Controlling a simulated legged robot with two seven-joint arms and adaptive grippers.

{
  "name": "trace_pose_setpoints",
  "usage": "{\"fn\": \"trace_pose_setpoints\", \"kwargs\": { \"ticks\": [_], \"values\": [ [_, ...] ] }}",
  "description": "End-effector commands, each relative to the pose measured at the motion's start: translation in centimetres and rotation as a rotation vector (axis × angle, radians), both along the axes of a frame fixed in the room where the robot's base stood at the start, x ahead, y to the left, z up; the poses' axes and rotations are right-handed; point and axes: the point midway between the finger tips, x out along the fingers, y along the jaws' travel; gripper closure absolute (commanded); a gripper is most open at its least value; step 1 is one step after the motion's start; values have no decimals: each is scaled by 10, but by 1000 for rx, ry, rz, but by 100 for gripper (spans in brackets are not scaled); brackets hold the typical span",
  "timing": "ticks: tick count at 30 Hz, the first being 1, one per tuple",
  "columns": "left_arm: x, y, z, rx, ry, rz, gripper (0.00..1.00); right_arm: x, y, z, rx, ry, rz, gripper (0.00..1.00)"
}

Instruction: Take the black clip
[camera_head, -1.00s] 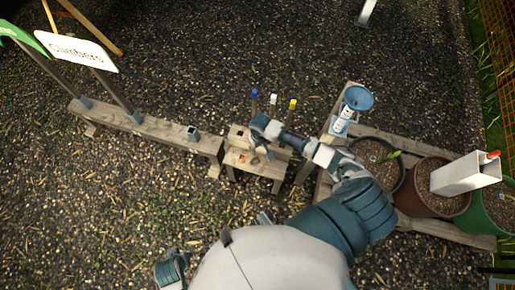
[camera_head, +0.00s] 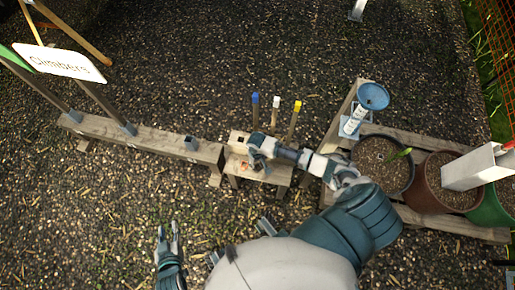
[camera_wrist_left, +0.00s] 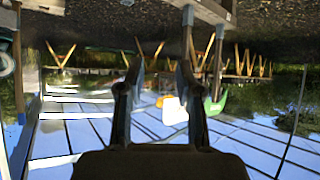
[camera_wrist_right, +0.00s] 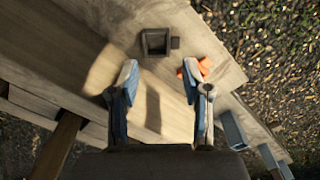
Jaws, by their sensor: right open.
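A dark square ring with a small side tab, which looks like the black clip (camera_wrist_right: 157,42), lies on the wooden bench top in the right wrist view. In the head view it shows only as a small dark spot (camera_head: 239,139). My right gripper (camera_head: 254,151) is over the bench; in its wrist view the open, empty fingers (camera_wrist_right: 157,82) point toward the clip, which lies beyond their tips and between their lines. My left gripper (camera_head: 168,228) is open and empty, low in the head view, well away from the bench; its fingers (camera_wrist_left: 153,75) also stand apart in the left wrist view.
An orange piece (camera_wrist_right: 204,67) lies beside the right finger. Blue-, white- and yellow-topped posts (camera_head: 276,101) stand behind the bench (camera_head: 278,176). A long beam (camera_head: 160,138) runs left. A blue funnel (camera_head: 372,96) and pots (camera_head: 428,190) stand right. Gravel in front is clear.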

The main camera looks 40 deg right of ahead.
Motion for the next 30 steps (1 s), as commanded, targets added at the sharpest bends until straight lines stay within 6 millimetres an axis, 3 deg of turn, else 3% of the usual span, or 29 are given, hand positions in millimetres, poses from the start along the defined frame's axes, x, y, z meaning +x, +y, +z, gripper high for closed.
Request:
{"fn": "trace_pose_setpoints", "kwargs": {
  "ticks": [3, 9, 20, 21, 24, 30],
  "values": [
    [15, -7, 9, -32, -117, -3, 65, -5, -1, -20, -1, 6, 0, 52],
    [34, -16, 36, -86, -315, -9, 65, -7, -2, -42, -1, 6, -1, 52],
    [39, -18, 50, -107, -393, -10, 65, -6, -2, -46, -1, 1, 0, 52],
    [39, -19, 50, -107, -393, -10, 65, -6, -2, -46, -1, 1, 0, 55],
    [39, -19, 50, -106, -392, -10, 65, -6, -2, -46, 0, 1, 0, 77],
    [40, -19, 49, -106, -391, -10, 65, -6, -2, -46, -1, 2, 0, 77]
  ]
}}
